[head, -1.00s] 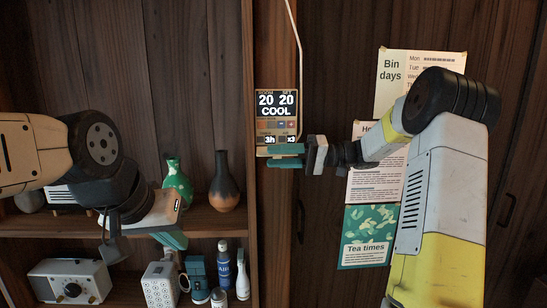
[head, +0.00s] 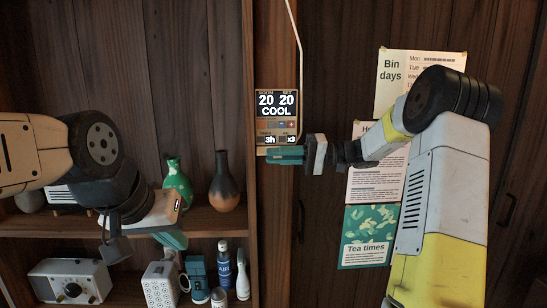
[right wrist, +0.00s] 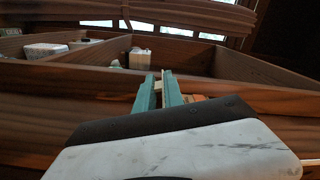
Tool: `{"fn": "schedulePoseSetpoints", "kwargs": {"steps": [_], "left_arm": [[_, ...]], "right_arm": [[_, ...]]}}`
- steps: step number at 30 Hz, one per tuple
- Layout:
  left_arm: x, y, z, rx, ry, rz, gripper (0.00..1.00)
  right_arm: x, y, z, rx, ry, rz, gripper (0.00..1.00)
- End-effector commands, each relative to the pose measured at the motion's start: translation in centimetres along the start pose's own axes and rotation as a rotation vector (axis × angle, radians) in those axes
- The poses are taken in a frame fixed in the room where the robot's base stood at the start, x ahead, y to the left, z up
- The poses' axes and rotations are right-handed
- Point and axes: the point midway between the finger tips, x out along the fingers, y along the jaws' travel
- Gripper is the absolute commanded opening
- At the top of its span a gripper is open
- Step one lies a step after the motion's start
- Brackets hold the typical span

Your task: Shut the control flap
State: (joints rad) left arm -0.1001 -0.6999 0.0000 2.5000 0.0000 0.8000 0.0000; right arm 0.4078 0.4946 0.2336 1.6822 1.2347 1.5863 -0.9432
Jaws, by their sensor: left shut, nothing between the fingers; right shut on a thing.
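The control panel (head: 277,110) is a small box on the wooden post, with a lit screen reading 20, 20 and COOL. Small buttons and a lower readout show under the screen. The control flap is at the panel's lower edge, mostly hidden behind my fingers. My right gripper (head: 286,155) is at that edge, its teal fingers closed on the flap. In the right wrist view the fingers (right wrist: 163,90) are close together with a thin pale strip between them. My left gripper (head: 172,239) is shut and empty in front of the shelf.
A shelf on the left holds a green vase (head: 175,181), a dark vase (head: 224,184), a radio (head: 70,281), a blue bottle (head: 223,265) and other small items. Posters (head: 368,236) hang right of the panel, partly behind my right arm. A pale cable (head: 297,35) runs up from the panel.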

Motion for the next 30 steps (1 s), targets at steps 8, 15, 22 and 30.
{"fn": "schedulePoseSetpoints", "kwargs": {"steps": [8,15,22,30], "left_arm": [[0.0,0.0,0.0,0.0,0.0,0.0,0.0],[0.0,0.0,0.0,0.0,0.0,0.0,0.0],[0.0,0.0,0.0,0.0,0.0,0.0,0.0],[0.0,0.0,0.0,0.0,0.0,0.0,0.0]], "right_arm": [[0.0,-0.7,0.1,0.202,0.0,0.0,0.0],[0.0,-1.3,0.0,0.37,0.0,0.0,0.0],[0.0,-1.6,0.0,0.476,0.0,0.001,0.0],[0.0,-1.8,-0.1,0.524,0.0,0.001,0.0]]}}
